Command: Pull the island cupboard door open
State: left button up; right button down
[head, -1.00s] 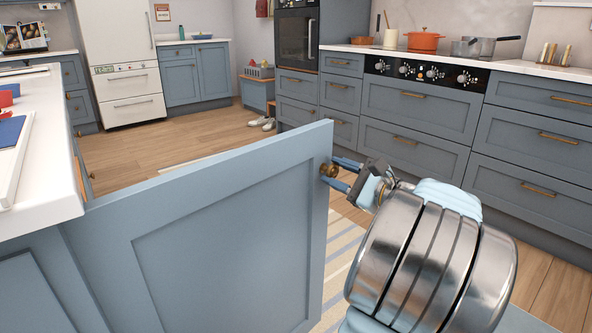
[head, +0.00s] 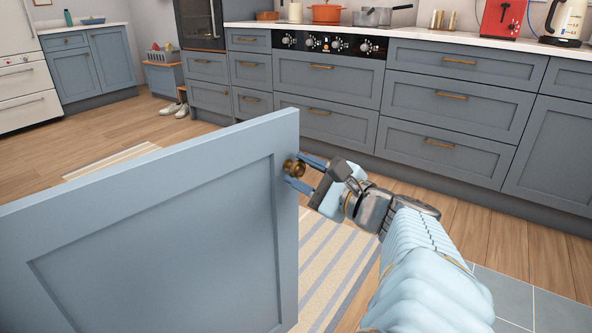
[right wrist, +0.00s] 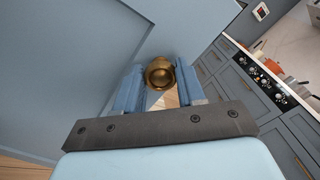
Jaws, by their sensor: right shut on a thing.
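The island cupboard door (head: 170,235) is a blue-grey panel that stands swung open across the left and middle of the head view. Its round brass knob (head: 293,168) sits near the upper right edge. My right gripper (head: 297,173) is shut on the knob, one finger on each side. In the right wrist view the brass knob (right wrist: 160,73) sits between the two blue fingers, with the door panel (right wrist: 60,80) behind and to the left. The door's hinge side runs out of the head view. My left gripper is not in view.
A striped rug (head: 335,265) lies on the wooden floor beyond the door. Blue-grey drawers (head: 330,80) under a white counter line the back, with an orange pot (head: 327,13) and a red toaster (head: 500,17) on top. Open floor lies between.

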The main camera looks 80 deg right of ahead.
jog(key=shift+f, duration=0.1)
jog(key=c, duration=0.7)
grip_release()
jog(key=shift+o, duration=0.2)
jog(key=v, duration=1.3)
jog(key=shift+s+a+p, duration=0.2)
jog(key=shift+s+p, duration=0.1)
jog(key=shift+p, duration=0.15)
